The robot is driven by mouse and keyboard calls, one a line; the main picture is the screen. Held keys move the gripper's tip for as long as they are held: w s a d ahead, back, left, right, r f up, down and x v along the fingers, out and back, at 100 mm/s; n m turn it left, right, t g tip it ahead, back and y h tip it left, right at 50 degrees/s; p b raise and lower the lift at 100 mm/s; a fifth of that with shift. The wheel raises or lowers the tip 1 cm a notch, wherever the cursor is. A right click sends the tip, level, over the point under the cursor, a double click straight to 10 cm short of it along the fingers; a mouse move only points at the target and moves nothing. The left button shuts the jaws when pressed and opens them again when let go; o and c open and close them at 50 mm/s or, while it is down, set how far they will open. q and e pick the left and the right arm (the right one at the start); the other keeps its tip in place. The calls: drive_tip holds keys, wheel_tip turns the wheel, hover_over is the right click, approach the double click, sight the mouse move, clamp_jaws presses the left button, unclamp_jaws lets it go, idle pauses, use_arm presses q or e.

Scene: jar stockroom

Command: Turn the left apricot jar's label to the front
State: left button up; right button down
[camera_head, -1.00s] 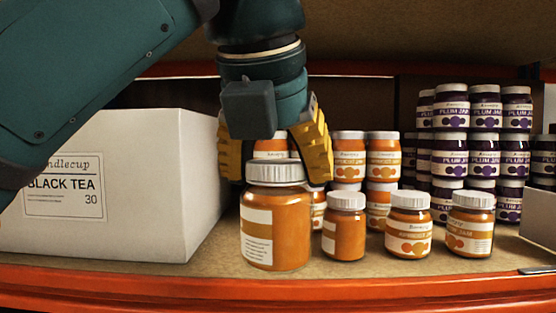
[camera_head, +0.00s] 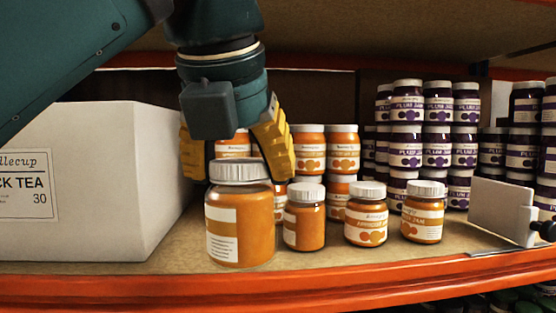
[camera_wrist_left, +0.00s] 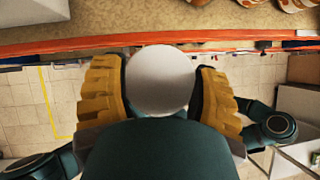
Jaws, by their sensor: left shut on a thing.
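The left apricot jar (camera_head: 256,225) is a large orange jar with a white lid (camera_head: 238,171). It stands upright near the shelf's front edge. In the left wrist view, the round lid (camera_wrist_left: 160,80) sits between both fingers.
A smaller orange jar (camera_head: 304,230) stands close to its right, then two apricot jars (camera_head: 366,228) with labels showing. More apricot jars (camera_head: 342,150) are stacked behind. A white black tea box (camera_head: 150,180) is at the left. Plum jam stacks (camera_head: 436,150) and a white panel (camera_head: 503,210) are at the right.

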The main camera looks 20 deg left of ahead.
use_arm(q)
drive_tip(key=w+a+f+n+g+y, duration=0.1)
drive_tip(key=w+a+f+n, duration=0.2)
drive_tip(key=w, duration=0.3)
drive_tip(key=w+a+f+n+g+y, duration=0.1)
drive_tip(key=w+a+f+n+y, duration=0.1)
drive_tip(key=w, duration=0.5)
drive_tip(key=a+f+n, duration=0.1)
drive_tip(key=a+n, duration=0.1)
drive_tip(key=a, duration=0.1)
drive_tip(key=shift+w+a+y, duration=0.15)
drive_tip(key=shift+a+y, duration=0.15)
drive_tip(key=shift+a, duration=0.1)
